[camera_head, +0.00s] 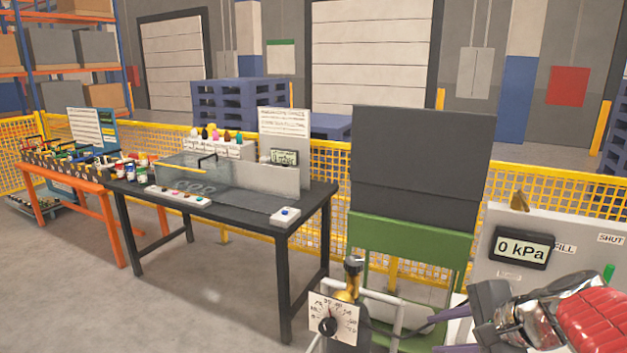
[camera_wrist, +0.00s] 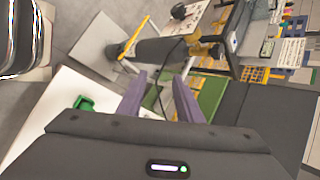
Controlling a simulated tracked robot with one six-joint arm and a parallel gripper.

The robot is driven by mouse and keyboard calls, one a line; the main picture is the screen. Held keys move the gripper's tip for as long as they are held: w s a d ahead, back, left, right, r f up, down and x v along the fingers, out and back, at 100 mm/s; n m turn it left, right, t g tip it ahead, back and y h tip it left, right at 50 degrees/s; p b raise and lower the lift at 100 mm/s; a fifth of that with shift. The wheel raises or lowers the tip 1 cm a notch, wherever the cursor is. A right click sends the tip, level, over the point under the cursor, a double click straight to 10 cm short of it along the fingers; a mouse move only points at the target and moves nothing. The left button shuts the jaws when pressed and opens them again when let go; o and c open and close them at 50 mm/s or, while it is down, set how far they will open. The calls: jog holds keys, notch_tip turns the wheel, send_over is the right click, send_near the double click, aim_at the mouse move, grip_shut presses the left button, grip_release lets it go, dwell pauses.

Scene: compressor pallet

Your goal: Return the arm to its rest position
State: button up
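My gripper (camera_head: 433,334) is at the lower right of the head view, at the end of my red and silver arm. Its two purple fingers point left, in front of a green stand. In the wrist view my gripper (camera_wrist: 158,78) has its fingers spread apart with nothing held between them. A thin dark cable passes behind the gap there. The rest of the arm is cut off by the head view's right edge.
A panel with a "0 kPa" display (camera_head: 521,248) stands behind my arm. A white dial plate (camera_head: 333,317) with a black knob is left of my gripper. The green stand (camera_head: 410,247) is behind. A black table (camera_head: 250,212) stands left; the floor before it is clear.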

jog(key=s+a+f+n+g+h, duration=0.1)
jog(key=s+a+n+h, duration=0.1)
jog(key=s+a+n, duration=0.2)
jog(key=s+a+f+n+g+h, duration=0.1)
jog(key=s+a+n+h, duration=0.1)
jog(key=s+a+n, duration=0.3)
jog(key=shift+s+n, duration=1.85)
jog(key=shift+n, duration=1.95)
